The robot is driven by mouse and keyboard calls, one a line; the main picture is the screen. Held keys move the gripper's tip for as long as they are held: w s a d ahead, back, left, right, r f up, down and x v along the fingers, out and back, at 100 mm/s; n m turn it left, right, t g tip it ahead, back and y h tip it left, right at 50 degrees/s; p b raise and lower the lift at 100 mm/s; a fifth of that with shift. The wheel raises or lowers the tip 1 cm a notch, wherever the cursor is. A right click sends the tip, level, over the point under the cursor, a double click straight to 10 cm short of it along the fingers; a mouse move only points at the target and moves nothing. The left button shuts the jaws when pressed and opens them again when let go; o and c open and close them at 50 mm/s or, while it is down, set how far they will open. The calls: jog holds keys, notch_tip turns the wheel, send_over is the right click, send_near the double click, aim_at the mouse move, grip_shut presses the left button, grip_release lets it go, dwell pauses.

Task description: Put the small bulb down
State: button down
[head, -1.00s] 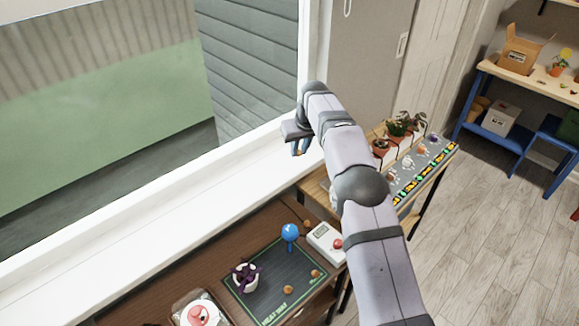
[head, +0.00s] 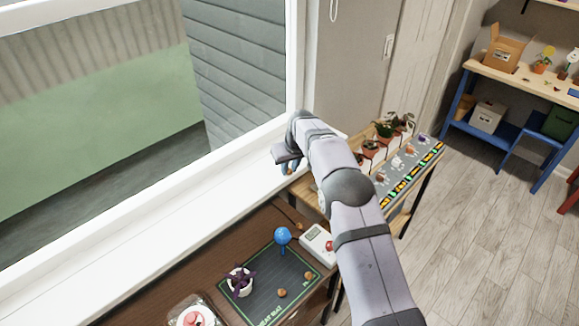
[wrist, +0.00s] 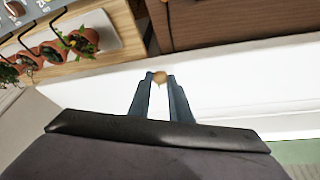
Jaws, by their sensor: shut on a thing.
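My gripper (wrist: 159,80) is shut on a small brown bulb (wrist: 159,77), which shows between its fingertips in the wrist view. White windowsill (wrist: 220,80) fills the view behind the held bulb. In the head view my gripper (head: 289,168) is over the sill, near the wooden shelf; the bulb in it is too small to make out there. Other brown bulbs lie on the dark heat mat (head: 262,303): one near its front (head: 282,292) and one near its right edge (head: 308,275). Another brown bulb (head: 300,226) lies behind the mat.
A purple plant in a white pot (head: 240,282) and a blue round-topped object (head: 283,237) stand on the mat. A white control box (head: 318,243) sits right of it. Potted plants (head: 384,131) line the wooden shelf. Much of the sill (head: 190,215) is clear.

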jog(key=shift+f, duration=0.2)
jog(key=c, duration=1.6)
grip_release()
jog(key=shift+r, duration=0.1)
jog(key=b+v, duration=0.3)
jog(key=v, duration=0.9)
jog(key=shift+w+r+b, duration=0.1)
jog(key=shift+r+b, duration=0.05)
jog(key=shift+b, duration=0.25)
jog(key=shift+d, duration=0.15)
jog(key=s+d+f+m+g, duration=0.1)
jog(key=s+d+f, duration=0.2)
jog(key=s, duration=1)
jog(key=s+d+f+m+g+h, duration=0.1)
jog(key=s+d+f, duration=0.3)
jog(key=s, duration=0.9)
jog(key=s+d+f+m+g, duration=0.2)
jog(key=s+d+f, duration=0.2)
jog(key=s, duration=0.9)
jog(key=shift+s+d+f+m, duration=0.1)
jog(key=shift+d+m, duration=0.05)
jog(key=shift+d, duration=0.6)
jog(key=shift+s+d+f+m, duration=0.1)
jog(key=shift+d+m, duration=0.05)
jog(key=shift+d, duration=0.65)
